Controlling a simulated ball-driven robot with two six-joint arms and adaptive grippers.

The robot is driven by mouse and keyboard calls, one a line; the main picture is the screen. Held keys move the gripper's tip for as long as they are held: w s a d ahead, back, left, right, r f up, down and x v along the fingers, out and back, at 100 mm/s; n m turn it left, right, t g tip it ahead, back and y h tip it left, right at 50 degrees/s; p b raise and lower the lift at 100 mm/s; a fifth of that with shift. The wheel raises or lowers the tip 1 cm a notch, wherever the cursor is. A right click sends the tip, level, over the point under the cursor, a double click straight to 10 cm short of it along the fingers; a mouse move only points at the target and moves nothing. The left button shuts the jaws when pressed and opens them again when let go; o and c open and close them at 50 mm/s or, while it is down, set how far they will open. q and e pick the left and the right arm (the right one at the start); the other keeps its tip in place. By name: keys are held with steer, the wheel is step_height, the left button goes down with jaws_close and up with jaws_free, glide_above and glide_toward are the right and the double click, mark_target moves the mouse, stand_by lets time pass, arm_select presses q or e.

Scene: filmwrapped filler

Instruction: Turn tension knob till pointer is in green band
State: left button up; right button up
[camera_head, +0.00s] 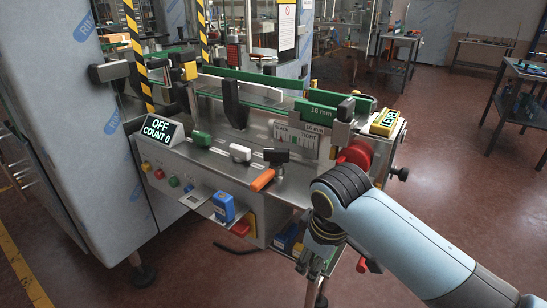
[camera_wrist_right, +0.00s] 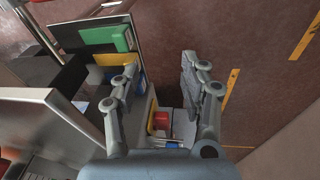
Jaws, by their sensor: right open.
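The gauge (camera_head: 296,138) on the machine's front carries the words SLACK and TIGHT. Its pointer and any green band are too small to make out. A large red round knob (camera_head: 356,153) sits at the machine's right end, just above my right wrist and partly covered. A smaller dark knob (camera_head: 399,173) sticks out farther right. I cannot tell which is the tension knob. My right gripper (camera_head: 312,264) hangs fingers down in front of the machine's right end, below the red knob. In the wrist view its fingers (camera_wrist_right: 160,70) are apart with nothing between them. My left gripper is not seen.
Green (camera_head: 202,139), white (camera_head: 240,152) and black (camera_head: 276,156) handles and an orange lever (camera_head: 262,180) line the front ledge. A blue box (camera_head: 223,206) sits on a low shelf. A display (camera_head: 162,130) reads OFF, COUNT 0.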

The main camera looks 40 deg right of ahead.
mark_target(274, 149)
step_height(274, 149, up, 8)
steer(key=w+p, duration=0.1)
steer(key=w, duration=0.1)
steer(key=w+d+r+n, duration=0.1)
steer(key=w, duration=0.3)
steer(key=w+d+r+n, duration=0.1)
steer(key=w+r, duration=0.1)
steer(key=w, duration=0.1)
steer(key=w+d+r+n+g, duration=0.1)
steer(key=w+r, duration=0.1)
steer(key=w, duration=0.2)
steer(key=shift+w+n, duration=0.3)
steer(key=w+r+n, duration=0.1)
steer(key=w+r, duration=0.2)
steer(key=w+d+r+n, duration=0.1)
steer(key=w+r, duration=0.2)
steer(key=w+d+r+g+y, duration=0.1)
steer(key=w+r, duration=0.1)
steer(key=r, duration=0.1)
steer(key=shift+w+d+r+n, duration=0.15)
steer(key=shift+w+n, duration=0.25)
step_height(274, 149, down, 10)
steer(key=shift+f+p, duration=0.2)
steer(key=shift+p, duration=0.1)
steer(key=shift+c, duration=0.4)
jaws_close()
